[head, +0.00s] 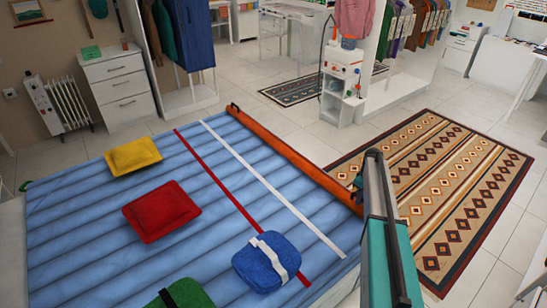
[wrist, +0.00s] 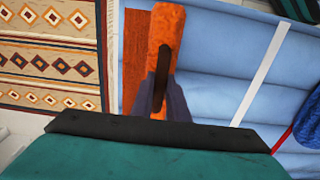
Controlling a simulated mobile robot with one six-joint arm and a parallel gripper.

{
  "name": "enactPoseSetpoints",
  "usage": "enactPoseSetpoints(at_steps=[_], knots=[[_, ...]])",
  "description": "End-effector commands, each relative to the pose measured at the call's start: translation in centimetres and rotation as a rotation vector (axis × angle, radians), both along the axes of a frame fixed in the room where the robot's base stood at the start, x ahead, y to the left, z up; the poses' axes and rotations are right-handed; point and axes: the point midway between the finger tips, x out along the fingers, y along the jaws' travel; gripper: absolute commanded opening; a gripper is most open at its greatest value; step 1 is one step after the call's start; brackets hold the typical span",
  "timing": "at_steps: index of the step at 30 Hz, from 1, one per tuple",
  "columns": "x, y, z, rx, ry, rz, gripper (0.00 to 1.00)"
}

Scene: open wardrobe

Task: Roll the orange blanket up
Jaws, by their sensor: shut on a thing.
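The orange blanket (head: 290,153) shows as a long narrow orange strip along the right edge of the blue bed in the head view. A small dark piece sits at its far end. In the wrist view its near end (wrist: 167,25) looks like a thick orange roll with a dark oval piece on it, and a flatter orange part lies just left of it. My gripper (wrist: 162,82) is shut on this near end. In the head view my gripper (head: 358,187) is at the bed's right edge, partly hidden by my arm.
On the blue bed (head: 80,215) lie a yellow cushion (head: 133,155), a red cushion (head: 161,210), a blue bundle (head: 266,262) and a green bundle (head: 180,295). A red stripe and a white stripe cross the bed. A patterned rug (head: 450,200) covers floor to the right.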

Motion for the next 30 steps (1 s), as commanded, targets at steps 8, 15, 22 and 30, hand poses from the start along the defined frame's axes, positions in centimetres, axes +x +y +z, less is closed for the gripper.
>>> enactPoseSetpoints(at_steps=[8,15,22,30], knots=[[0.0,0.0,0.0,0.0,-0.001,0.0,0.01],[0.5,-0.6,0.0,0.0,-0.001,0.0,0.01],[1.0,-1.4,0.0,0.0,-0.001,0.001,0.01],[1.0,-1.5,0.0,-0.001,-0.001,0.001,0.01]])
